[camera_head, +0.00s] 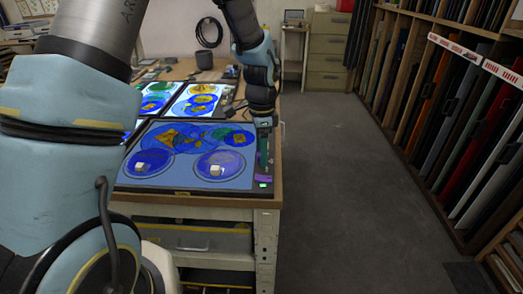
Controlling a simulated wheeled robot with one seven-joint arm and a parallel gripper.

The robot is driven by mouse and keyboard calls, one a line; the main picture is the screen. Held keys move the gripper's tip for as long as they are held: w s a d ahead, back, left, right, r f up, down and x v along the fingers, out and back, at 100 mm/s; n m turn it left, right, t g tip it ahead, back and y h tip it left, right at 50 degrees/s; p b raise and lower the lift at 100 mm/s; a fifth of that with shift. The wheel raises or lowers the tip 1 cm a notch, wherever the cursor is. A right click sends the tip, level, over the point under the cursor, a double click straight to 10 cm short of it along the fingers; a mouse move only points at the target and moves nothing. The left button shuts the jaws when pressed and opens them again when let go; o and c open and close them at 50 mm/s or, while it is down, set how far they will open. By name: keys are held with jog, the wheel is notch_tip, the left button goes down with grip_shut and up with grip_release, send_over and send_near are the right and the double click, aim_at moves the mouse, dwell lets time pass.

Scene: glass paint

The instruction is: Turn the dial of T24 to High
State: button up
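My arm reaches over the workbench, and my gripper (264,158) points down at the right edge of the near dark-framed panel (200,181). A small bright green light (263,185) shows on the panel's right strip, just in front of the gripper, with a purplish patch (263,177) beside it. I cannot make out a dial, its setting or a T24 label; the gripper covers part of that strip. Whether the fingers touch anything, or are open or shut, is too small to tell.
Blue and yellow glass discs and small white blocks (142,167) lie on the near panel. A brightly lit panel (203,98) lies behind it. Tools clutter the back of the bench. A rack of glass sheets (450,120) stands at right; the grey floor (335,190) between is clear.

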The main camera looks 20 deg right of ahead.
grip_shut()
dwell(0.3)
jog(key=shift+n, duration=0.3)
jog(key=n+b, duration=0.1)
jog(key=n, duration=0.4)
jog(key=shift+n, duration=0.3)
jog(key=n, duration=1.1)
jog(key=shift+r+n+p, duration=0.1)
jog(key=shift+n+p, duration=0.25)
jog(key=shift+n, duration=0.05)
jog(key=n+p, duration=0.2)
jog(key=n, duration=0.3)
jog(key=shift+n, duration=0.4)
